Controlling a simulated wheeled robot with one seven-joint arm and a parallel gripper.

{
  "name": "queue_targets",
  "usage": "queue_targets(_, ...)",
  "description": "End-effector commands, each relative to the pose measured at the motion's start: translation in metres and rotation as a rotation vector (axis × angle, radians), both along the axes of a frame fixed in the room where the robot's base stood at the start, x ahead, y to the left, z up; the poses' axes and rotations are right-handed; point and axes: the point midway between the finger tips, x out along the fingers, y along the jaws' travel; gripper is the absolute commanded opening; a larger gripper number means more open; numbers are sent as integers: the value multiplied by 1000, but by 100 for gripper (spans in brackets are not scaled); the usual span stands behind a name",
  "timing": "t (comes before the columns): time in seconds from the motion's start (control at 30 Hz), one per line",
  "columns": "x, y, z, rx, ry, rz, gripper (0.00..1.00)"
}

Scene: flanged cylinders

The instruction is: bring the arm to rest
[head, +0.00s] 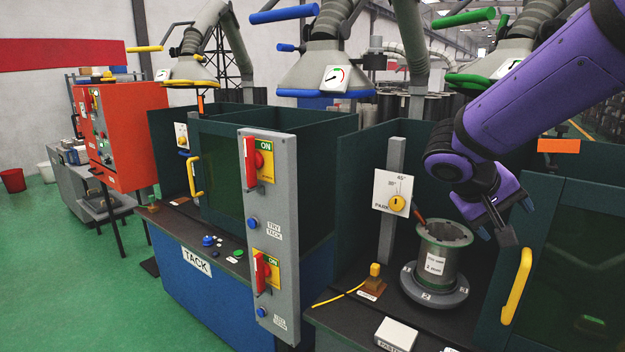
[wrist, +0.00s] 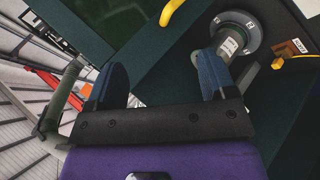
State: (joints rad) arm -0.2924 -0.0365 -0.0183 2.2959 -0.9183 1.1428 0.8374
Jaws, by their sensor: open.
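My purple arm (head: 540,90) reaches in from the upper right in the head view. My gripper (head: 503,225) hangs at its end, just right of the flanged cylinder (head: 438,255), with a gap visible between them. In the wrist view my gripper (wrist: 160,85) has its two dark blue fingers wide apart, with nothing between them. The grey flanged cylinder stands upright on a round numbered base (head: 435,290) in the right booth. It also shows in the wrist view (wrist: 232,42), beyond the right finger, partly hidden by it.
A green booth door (head: 565,265) with a yellow handle (head: 516,285) stands close to the right of my gripper. A park dial panel (head: 393,192) is behind the cylinder. A grey switch post (head: 262,240) stands left. Extraction hoods (head: 325,72) hang above.

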Motion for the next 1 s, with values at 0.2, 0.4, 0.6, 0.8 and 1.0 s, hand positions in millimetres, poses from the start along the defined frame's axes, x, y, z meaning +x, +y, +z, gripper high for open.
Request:
queue_targets(0.2,-61,-10,19,227,14,-12,77)
queue_targets(0.4,-110,-6,31,427,-20,27,77)
queue_targets(0.6,-151,6,41,602,-102,104,77)
queue_targets(0.8,-177,19,49,714,-194,182,77)
queue_targets(1.0,-186,25,52,753,-234,220,77)
